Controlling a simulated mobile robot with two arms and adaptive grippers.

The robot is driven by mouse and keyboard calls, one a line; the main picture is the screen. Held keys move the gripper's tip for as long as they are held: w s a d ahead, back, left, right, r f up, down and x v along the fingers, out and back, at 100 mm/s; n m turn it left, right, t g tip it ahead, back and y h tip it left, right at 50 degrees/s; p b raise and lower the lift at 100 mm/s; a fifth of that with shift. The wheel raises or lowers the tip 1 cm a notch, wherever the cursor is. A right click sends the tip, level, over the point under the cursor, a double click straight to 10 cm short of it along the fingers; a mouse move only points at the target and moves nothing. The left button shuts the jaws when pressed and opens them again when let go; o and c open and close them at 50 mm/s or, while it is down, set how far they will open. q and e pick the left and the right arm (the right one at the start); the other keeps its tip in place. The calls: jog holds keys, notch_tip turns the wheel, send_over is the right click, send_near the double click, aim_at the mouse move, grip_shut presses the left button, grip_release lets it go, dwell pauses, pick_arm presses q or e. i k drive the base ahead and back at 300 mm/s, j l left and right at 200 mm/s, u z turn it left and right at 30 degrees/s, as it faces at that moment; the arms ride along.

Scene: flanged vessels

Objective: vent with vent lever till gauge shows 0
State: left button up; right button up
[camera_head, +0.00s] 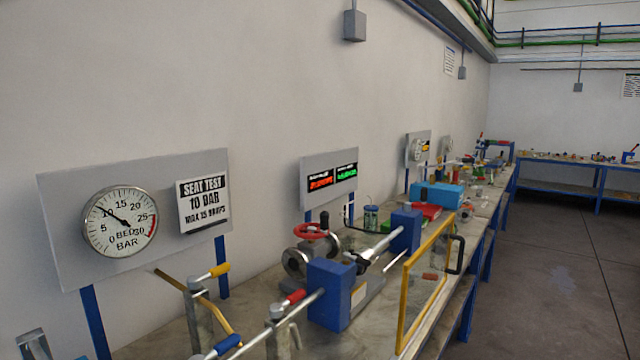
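The round gauge (120,221) is on a grey panel at the left; its needle points near 10 on the bar scale. Below it on the bench are several levers on metal valves and pipes: one with a yellow grip (215,272), one with a red grip (293,297) and one with a blue grip (224,346). I cannot read which of them is the vent lever. A small grey metal piece (33,343) is cut off at the bottom left; I cannot tell what it is. Neither gripper can be made out.
A sign (203,204) reads "SEAT TEST 10 BAR". Blue clamp blocks (332,294) hold a flanged valve with a red handwheel (312,231). A yellow-framed clear guard (427,284) stands at the bench's front. A display panel (330,180) is behind. The floor (560,270) at right is clear.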

aim_at(276, 310)
jog(key=l+u, duration=0.1)
jog(key=l, duration=0.75)
jog(key=i+l+u, duration=0.15)
jog(key=i+l, duration=0.3)
jog(key=i, duration=0.15)
jog(key=i+j, duration=0.1)
jog(key=i+u, duration=0.05)
